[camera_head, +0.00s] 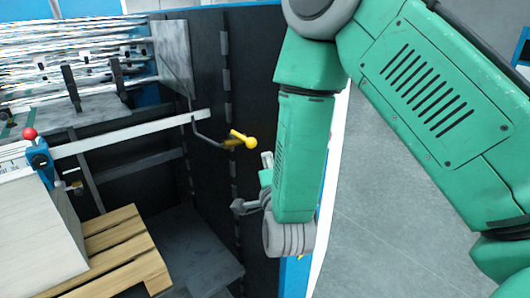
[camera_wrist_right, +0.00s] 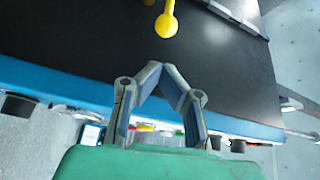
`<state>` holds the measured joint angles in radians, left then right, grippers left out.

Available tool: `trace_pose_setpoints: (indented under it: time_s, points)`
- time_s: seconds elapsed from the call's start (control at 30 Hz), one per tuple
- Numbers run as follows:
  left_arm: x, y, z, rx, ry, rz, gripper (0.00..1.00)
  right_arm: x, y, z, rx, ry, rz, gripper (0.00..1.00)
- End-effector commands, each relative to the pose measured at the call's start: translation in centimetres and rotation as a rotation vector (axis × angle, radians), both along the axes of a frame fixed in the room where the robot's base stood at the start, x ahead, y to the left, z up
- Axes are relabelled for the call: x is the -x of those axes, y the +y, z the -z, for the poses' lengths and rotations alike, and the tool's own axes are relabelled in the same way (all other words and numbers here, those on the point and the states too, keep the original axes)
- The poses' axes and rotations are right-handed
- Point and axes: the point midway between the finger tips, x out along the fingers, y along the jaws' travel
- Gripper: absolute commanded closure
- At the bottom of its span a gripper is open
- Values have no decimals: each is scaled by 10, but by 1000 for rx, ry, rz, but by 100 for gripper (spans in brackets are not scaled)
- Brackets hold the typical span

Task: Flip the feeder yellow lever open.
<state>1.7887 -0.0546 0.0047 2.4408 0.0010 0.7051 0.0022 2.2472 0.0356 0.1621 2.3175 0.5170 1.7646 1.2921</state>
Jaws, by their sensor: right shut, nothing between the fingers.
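The yellow lever (camera_head: 243,139) with a round knob end sticks out from the dark machine panel in the head view. Its knob also shows at the top of the right wrist view (camera_wrist_right: 166,25). My right gripper (camera_head: 238,206) is below the lever in the head view, apart from it. In the right wrist view its fingertips (camera_wrist_right: 160,70) meet with nothing between them, and the knob is beyond them. My left gripper is not in view.
A wooden pallet (camera_head: 118,250) with a pale stack (camera_head: 40,235) stands at the lower left. A red-knobbed blue part (camera_head: 38,160) is by the stack. A pale bar (camera_head: 130,133) runs toward the panel (camera_head: 208,70). Grey floor (camera_head: 385,225) lies open at right.

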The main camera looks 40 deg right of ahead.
Motion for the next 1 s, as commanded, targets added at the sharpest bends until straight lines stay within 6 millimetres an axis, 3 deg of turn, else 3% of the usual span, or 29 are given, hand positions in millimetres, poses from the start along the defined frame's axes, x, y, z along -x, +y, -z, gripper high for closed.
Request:
trace_pose_setpoints:
  time_s: [0.43, 1.0]
  points:
    - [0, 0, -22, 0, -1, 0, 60, -67, -32, -7, 1, -2, -1, 100]
    - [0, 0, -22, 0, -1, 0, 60, -76, -36, -6, 1, 0, 0, 100]
